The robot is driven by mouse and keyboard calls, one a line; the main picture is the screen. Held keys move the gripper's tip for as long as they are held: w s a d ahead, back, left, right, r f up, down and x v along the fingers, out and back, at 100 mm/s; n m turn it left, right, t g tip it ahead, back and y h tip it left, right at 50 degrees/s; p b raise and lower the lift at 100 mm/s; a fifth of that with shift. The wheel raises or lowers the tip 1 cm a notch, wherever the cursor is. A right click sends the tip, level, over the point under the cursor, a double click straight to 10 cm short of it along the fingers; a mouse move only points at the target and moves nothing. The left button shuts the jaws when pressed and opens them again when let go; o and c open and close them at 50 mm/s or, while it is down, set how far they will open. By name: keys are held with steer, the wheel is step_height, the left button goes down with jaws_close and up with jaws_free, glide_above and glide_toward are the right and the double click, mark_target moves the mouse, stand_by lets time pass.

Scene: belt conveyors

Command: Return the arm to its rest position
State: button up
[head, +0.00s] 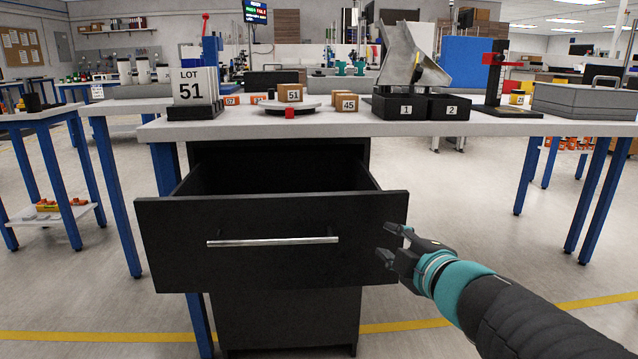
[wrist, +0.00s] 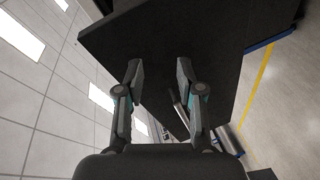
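My arm reaches in from the lower right of the head view. My gripper (head: 390,243) is open and empty, with its fingertips by the right end of the black drawer's front panel (head: 165,245). In the wrist view my gripper (wrist: 158,75) shows its two fingers apart, with a dark panel in front of them. I cannot tell whether a fingertip touches the panel. The drawer is pulled out, and its inside looks empty. The drawer handle (head: 272,241) is a silver bar, left of my gripper and clear of it.
A white bench (head: 470,127) on blue legs stands above the drawer. It holds a LOT 51 sign (head: 195,86), small boxes marked 51 (head: 291,93) and 45 (head: 345,102), and black bins (head: 405,107) under a metal chute (head: 408,55). Floor right of the drawer is open.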

steer(key=s+d+f+m+g+h+p, duration=0.1)
steer(key=s+d+f+m+g+h, duration=0.45)
steer(key=d+m+h, duration=0.45)
steer(key=s+a+f+m+g+y+p, duration=0.1)
steer(key=s+a+m+g+y, duration=0.1)
steer(key=s, duration=0.4)
steer(key=s+a+f+m+g+y+p, duration=0.2)
steer(key=s+a+m+y, duration=0.1)
steer(key=s+a+m, duration=0.2)
steer(key=shift+s, duration=1.3)
